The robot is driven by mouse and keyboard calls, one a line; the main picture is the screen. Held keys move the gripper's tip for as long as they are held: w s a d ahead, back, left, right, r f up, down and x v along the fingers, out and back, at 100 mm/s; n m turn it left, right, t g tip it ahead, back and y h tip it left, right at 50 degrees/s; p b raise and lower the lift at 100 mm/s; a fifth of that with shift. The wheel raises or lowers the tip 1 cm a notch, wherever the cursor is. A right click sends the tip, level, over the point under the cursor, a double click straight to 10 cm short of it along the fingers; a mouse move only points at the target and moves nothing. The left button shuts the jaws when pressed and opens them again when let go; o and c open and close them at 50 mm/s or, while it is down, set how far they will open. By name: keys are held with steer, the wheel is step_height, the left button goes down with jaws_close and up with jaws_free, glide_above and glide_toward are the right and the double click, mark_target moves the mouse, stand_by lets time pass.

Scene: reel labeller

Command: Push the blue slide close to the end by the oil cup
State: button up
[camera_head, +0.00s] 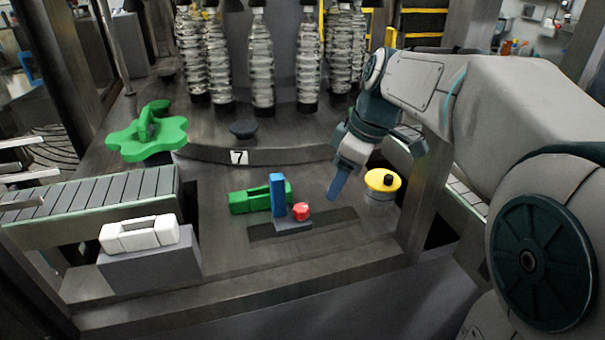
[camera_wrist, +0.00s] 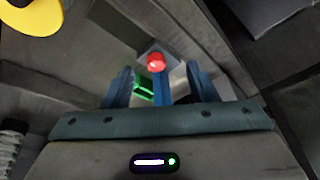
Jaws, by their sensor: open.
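The blue slide (camera_head: 278,196) stands upright on a grey base in a dark slot (camera_head: 338,217), near the slot's middle. A red knob (camera_head: 301,211) is on its right side. The oil cup (camera_head: 381,182), with a yellow lid and black cap, stands beyond the slot's right end. My gripper (camera_head: 335,191) is open and empty, pointing down between slide and cup, apart from both. In the wrist view, the red knob (camera_wrist: 155,61) shows ahead, between the fingertips (camera_wrist: 158,72). The yellow lid (camera_wrist: 32,14) is at the top left.
A green handle block (camera_head: 247,202) lies just behind and left of the slide. A white handle (camera_head: 140,234) sits on a grey block at the front left. A green lobed knob (camera_head: 147,136) and bottles (camera_head: 262,60) stand farther back. A metal post rises right of the cup.

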mark_target(301, 207)
steer(key=w+a+r+n+y, duration=0.1)
steer(key=w+a+r+n, duration=0.1)
steer(key=w+r+n, duration=0.15)
steer(key=shift+g, duration=0.3)
steer(key=p+x, duration=0.1)
steer(key=x, duration=1.3)
steer(key=shift+d+p, duration=0.2)
steer(key=shift+p, duration=0.2)
steer(key=c, duration=1)
